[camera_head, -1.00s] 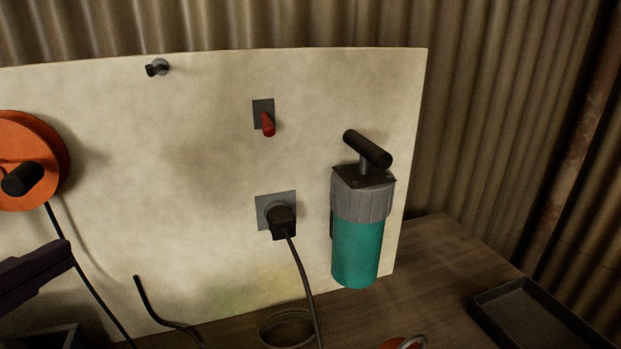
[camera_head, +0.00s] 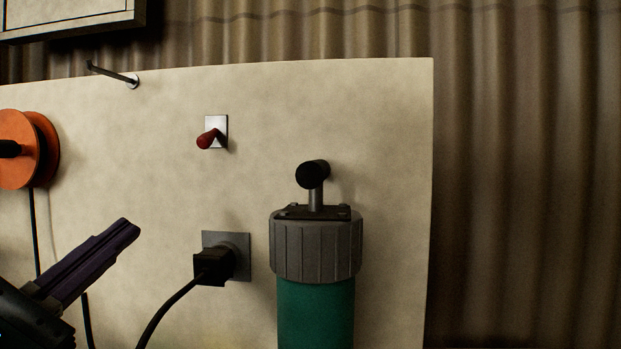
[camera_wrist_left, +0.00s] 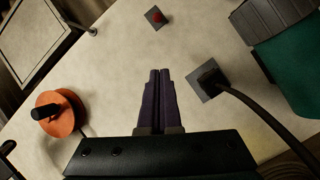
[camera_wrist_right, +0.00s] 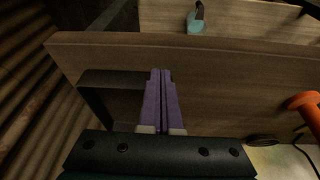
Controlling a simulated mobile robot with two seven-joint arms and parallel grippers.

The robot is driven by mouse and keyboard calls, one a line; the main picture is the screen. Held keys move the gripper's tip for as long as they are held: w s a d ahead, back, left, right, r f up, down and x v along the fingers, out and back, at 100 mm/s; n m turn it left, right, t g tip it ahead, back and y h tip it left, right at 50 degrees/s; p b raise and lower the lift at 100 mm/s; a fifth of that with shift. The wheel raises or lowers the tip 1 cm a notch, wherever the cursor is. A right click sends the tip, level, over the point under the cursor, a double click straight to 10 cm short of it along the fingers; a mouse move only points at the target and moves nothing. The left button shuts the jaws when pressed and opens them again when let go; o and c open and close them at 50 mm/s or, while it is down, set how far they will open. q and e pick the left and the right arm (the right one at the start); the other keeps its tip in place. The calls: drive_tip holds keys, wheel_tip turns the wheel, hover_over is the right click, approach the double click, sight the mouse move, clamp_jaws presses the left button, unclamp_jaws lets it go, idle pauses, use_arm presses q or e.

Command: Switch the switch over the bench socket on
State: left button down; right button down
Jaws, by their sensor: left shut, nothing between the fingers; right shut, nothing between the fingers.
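The switch (camera_head: 211,134) is a red lever on a pale square plate, high on the cream board; its lever sticks out and points down to the left. It also shows at the top of the left wrist view (camera_wrist_left: 157,17). Below it is the bench socket (camera_head: 240,245), a grey plate with a black plug (camera_head: 213,265) and cable in it. My left gripper (camera_head: 130,228) is shut and empty, in front of the board, left of the socket and lower than the switch. My right gripper (camera_wrist_right: 161,73) is shut and empty, seen only in the right wrist view, near a wooden bench edge.
A teal canister (camera_head: 316,310) with a grey collar and black T-handle stands right of the socket. An orange reel (camera_head: 17,150) is on the board at left, and a peg (camera_head: 115,75) is above. A dark tray-like frame (camera_wrist_right: 110,80) is near my right gripper.

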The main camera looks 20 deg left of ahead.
sight(209, 137)
use_arm(q)
drive_tip(key=shift+a, duration=0.1)
use_arm(e)
drive_tip(key=shift+a, duration=0.15)
